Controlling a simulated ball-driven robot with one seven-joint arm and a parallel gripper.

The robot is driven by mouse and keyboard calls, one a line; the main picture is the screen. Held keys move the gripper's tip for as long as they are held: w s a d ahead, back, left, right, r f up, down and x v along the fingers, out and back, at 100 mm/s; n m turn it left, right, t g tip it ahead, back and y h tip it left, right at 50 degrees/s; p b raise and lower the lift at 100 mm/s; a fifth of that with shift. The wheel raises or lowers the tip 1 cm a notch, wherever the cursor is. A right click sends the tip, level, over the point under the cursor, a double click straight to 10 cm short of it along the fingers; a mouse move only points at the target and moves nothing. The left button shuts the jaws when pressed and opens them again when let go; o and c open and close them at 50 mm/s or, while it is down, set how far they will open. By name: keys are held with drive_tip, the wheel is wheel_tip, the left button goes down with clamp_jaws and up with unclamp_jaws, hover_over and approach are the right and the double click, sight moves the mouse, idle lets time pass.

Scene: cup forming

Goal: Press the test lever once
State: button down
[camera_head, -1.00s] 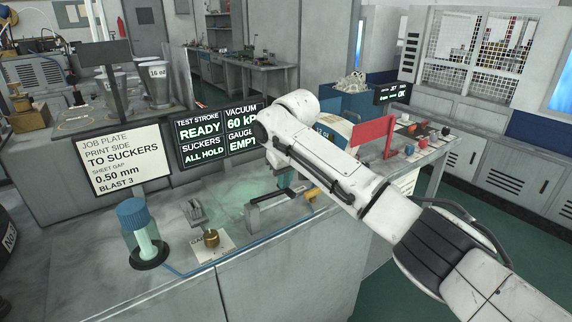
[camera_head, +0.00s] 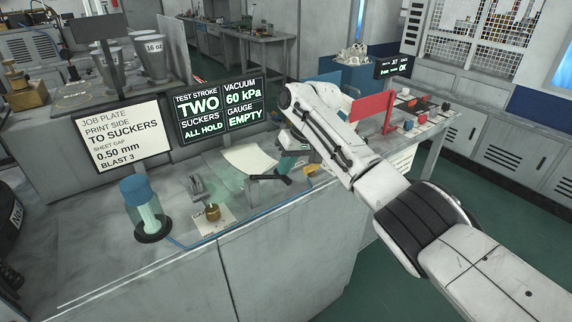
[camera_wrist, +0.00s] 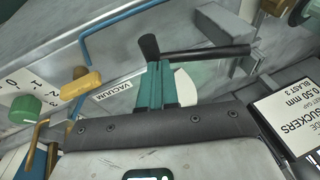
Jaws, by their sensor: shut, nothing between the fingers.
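The test lever (camera_head: 267,177) is a dark bar with a black end on the bench top, right of the brass knob. In the wrist view the dark bar (camera_wrist: 205,53) runs to the right from an upright black knob (camera_wrist: 149,46). My gripper (camera_wrist: 155,68) has teal fingers, shut with nothing between them, right at the black knob; I cannot tell whether they touch it. In the head view my gripper (camera_head: 289,147) is partly hidden by my arm. The status screen (camera_head: 220,108) reads test stroke "TWO", suckers "ALL HOLD", vacuum "60 kPa", gauge "EMPTY".
A pale sheet (camera_head: 247,158) lies behind the lever. A blue-capped jar (camera_head: 146,212) and a brass knob (camera_head: 212,212) stand to the left. A job plate sign (camera_head: 122,136) stands behind them. An orange handle (camera_wrist: 82,85) is left of my fingers. The bench's front left is clear.

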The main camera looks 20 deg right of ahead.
drive_tip(key=r+p, duration=0.3)
drive_tip(key=r, duration=0.1)
drive_tip(key=shift+s+a+p, duration=0.1)
drive_tip(key=shift+a+p, duration=0.3)
drive_tip(key=b+v, duration=0.2)
drive_tip(key=v, duration=0.8)
drive_tip(key=shift+s+a, duration=0.1)
